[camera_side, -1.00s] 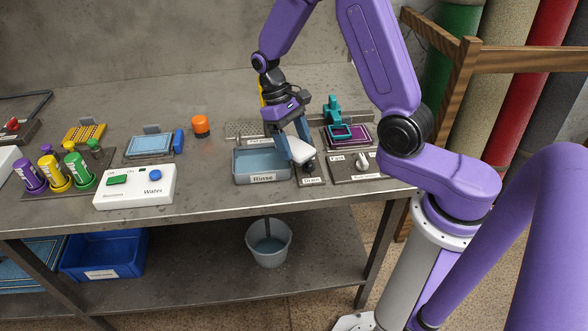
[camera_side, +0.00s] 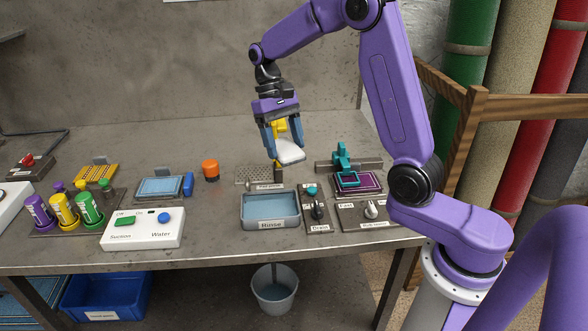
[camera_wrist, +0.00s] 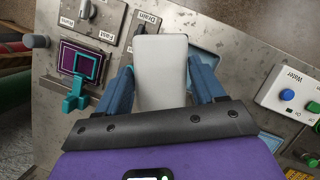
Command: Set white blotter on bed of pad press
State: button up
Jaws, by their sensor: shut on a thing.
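The white blotter (camera_side: 291,154) is a flat pad with rounded corners. My gripper (camera_side: 285,147) is shut on it, one blue finger at each side, and holds it in the air above the bench. In the wrist view the blotter (camera_wrist: 160,62) lies between the fingers and hides part of the bench beneath. The pad press appears to be the perforated metal plate (camera_side: 247,175) with a small label, behind the rinse tray; a yellow part (camera_side: 280,127) shows behind my gripper. The blotter is clear of the plate. The press bed is partly hidden.
The rinse tray (camera_side: 270,224) holds water in front. The drain valve (camera_side: 317,211) and the teal clamp (camera_side: 341,160) over a purple rug piece (camera_side: 362,184) stand to the right. An orange knob (camera_side: 210,170) and the water panel (camera_side: 142,228) are left.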

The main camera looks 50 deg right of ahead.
jog(key=shift+w+r, duration=0.7)
jog(key=shift+r, duration=0.3)
jog(key=w+f+n+h, duration=0.1)
jog(key=w+n, duration=0.2)
jog(key=w, duration=0.1)
jog(key=w+f+n+h, duration=0.1)
jog(key=w+n+h, duration=0.1)
jog(key=w+n, duration=0.1)
jog(key=w+f+n+h, duration=0.1)
jog(key=w+f+n, duration=0.1)
jog(key=w+n, duration=0.2)
jog(key=shift+w+d+n+t, duration=0.25)
jog(key=shift+w+n+t, duration=0.15)
jog(key=shift+n, duration=0.1)
jog(key=shift+w+d+f+n+t+h, duration=0.15)
jog(key=shift+w+d+f+n, duration=0.5)
jog(key=shift+f, duration=1.65)
jog(key=shift+w+d+f+n+t+h, duration=0.1)
jog(key=shift+w+d+f+n, duration=0.2)
jog(key=shift+w+d+f, duration=1.35)
jog(key=shift+s+d+f+n+t+h, duration=0.15)
jog(key=shift+d+f+n, duration=0.25)
jog(key=shift+f, duration=2.5)
jog(key=shift+w+a+f, duration=0.1)
jog(key=shift+f, duration=0.5)
jog(key=shift+c, duration=0.2)
jog(key=o, duration=1.2)
jog(key=shift+r, duration=0.1)
